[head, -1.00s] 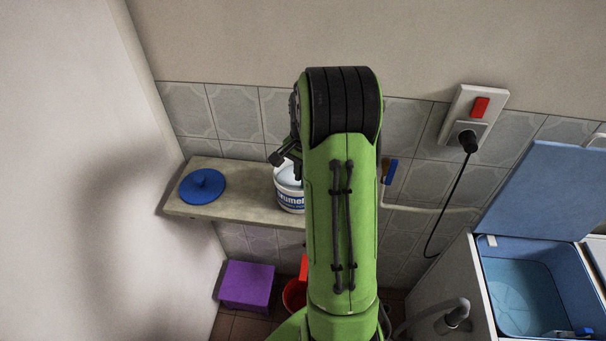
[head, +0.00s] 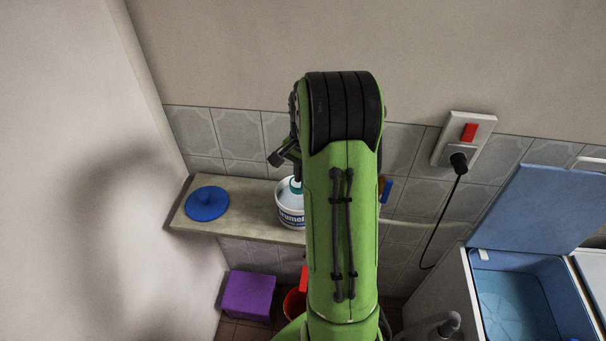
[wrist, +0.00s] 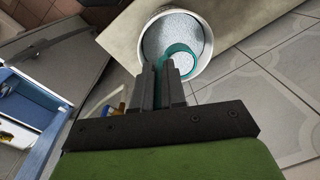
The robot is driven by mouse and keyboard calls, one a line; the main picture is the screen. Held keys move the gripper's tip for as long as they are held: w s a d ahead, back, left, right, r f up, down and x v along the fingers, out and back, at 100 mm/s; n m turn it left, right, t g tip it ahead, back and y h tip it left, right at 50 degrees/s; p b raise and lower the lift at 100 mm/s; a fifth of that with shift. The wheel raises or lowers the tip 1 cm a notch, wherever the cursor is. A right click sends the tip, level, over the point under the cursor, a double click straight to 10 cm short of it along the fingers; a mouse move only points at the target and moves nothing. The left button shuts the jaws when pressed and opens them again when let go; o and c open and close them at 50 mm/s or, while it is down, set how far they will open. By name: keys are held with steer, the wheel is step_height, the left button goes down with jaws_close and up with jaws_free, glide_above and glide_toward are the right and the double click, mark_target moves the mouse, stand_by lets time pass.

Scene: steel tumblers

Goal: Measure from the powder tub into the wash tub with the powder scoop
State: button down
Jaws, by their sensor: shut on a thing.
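The powder tub (head: 291,216) is a white bucket with blue lettering, standing on the shelf and partly hidden by my arm in the head view. In the wrist view the tub (wrist: 202,68) is open, with pale speckled powder inside. My gripper (wrist: 164,74) is shut on the teal powder scoop (wrist: 181,52), whose round bowl shows over the tub's mouth with pale content in it. In the head view a bit of teal shows at the tub's mouth; the gripper is mostly hidden there. The blue wash tub (head: 559,287) is at the right, its lid raised.
A blue lid (head: 207,203) lies on the shelf (head: 250,228) left of the tub. A purple box (head: 248,295) and a red container (head: 294,303) are on the floor below. A wall socket with plug (head: 463,143) and cord is between shelf and washer.

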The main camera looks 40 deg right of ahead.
step_height(320, 180, up, 5)
steer(key=p, duration=0.4)
steer(key=shift+r, duration=0.1)
steer(key=shift+f, duration=0.2)
